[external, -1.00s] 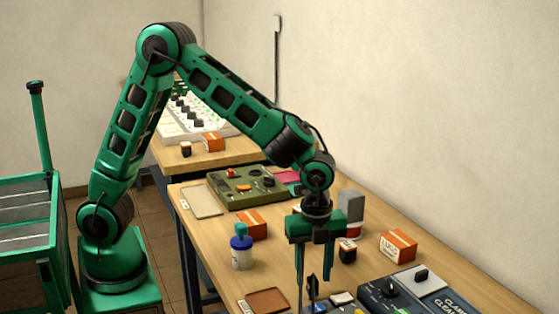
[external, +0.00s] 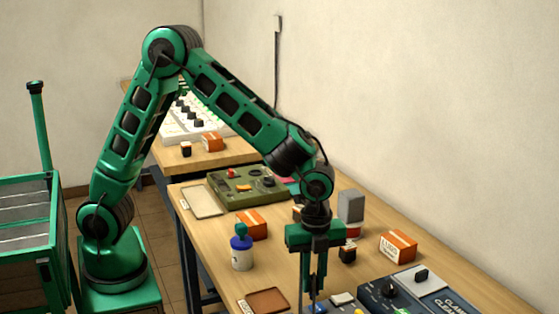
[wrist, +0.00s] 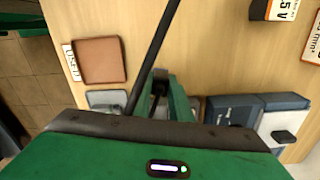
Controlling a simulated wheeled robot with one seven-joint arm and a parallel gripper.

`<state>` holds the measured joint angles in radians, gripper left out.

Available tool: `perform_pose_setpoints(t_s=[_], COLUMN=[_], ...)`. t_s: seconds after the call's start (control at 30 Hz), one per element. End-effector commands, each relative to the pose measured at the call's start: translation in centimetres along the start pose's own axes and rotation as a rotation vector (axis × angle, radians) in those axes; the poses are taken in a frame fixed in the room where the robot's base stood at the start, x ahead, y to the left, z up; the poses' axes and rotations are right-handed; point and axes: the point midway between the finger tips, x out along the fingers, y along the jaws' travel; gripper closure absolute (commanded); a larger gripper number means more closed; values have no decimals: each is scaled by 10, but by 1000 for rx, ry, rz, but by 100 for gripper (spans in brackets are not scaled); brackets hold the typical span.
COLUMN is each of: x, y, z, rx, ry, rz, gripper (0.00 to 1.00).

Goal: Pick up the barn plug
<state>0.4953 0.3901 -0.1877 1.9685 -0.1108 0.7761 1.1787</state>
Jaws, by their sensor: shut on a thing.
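My gripper (external: 314,283) is at the front of the workbench, pointing down, with its fingers close together. It is shut on a small dark piece (wrist: 159,86), which I take to be the barn plug; the fingers hide most of it. In the wrist view my gripper (wrist: 166,98) is partly covered by a black cable and the green housing. I cannot tell whether the piece still touches what is below it.
A brown tray (external: 268,300) lies left of my gripper. A blue-capped bottle (external: 242,252) and an orange box (external: 252,224) stand behind it. A dark control panel (external: 392,292) lies to the right, with another orange box (external: 398,246) behind.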

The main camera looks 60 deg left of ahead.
Motion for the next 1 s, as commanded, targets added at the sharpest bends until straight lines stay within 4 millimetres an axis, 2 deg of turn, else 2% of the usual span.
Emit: perform_pose_setpoints(t_s=[0.17, 0.33, 0.7, 0.9, 1.0], x=[-12, -42, -88, -103, -107], y=[-1, -1, 19, 25, 27], z=[0, 0, 78, 103, 110], rx=[0, 0, -4, -2, -2], ry=[1, 2, 0, 0, 0], rz=[-2, -4, -3, -2, -1], gripper=[100, 100, 100, 100, 100])
